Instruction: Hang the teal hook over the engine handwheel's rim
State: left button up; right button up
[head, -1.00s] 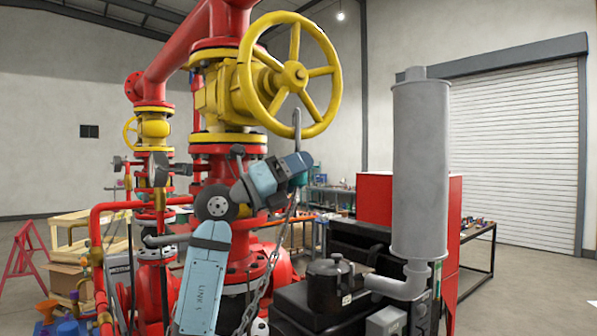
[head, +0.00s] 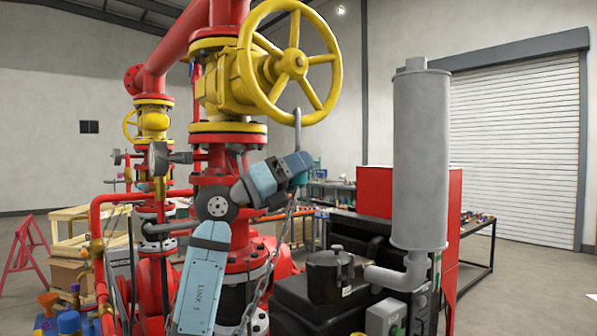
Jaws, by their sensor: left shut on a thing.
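The yellow engine handwheel (head: 331,60) stands upright on its yellow valve at the top centre. My left gripper (head: 300,168) is shut on the teal hook (head: 301,181), just below the wheel. Most of the teal part is hidden by the gripper. The hook's grey curved top (head: 297,128) rises above the gripper, and its tip overlaps the lower rim in the picture. I cannot tell whether it touches the rim or stays in front of it. A chain (head: 262,284) hangs below the gripper. My right gripper is not in view.
Red pipework (head: 172,60) stands behind and left of my left arm. A tall grey exhaust cylinder (head: 420,160) rises right of the wheel, above a black engine block with a dark pot (head: 330,277). Open air lies between wheel and cylinder.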

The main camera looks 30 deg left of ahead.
pick_arm(q)
jog(key=o, duration=1.4)
jog(key=shift+o, duration=0.2)
jog(key=shift+s+a+f, duration=0.1)
jog(key=shift+s+f, duration=0.05)
jog(key=b+v, duration=0.5)
jog(key=v, duration=0.8)
jog(key=shift+s, duration=0.25)
jog(key=shift+a, duration=0.15)
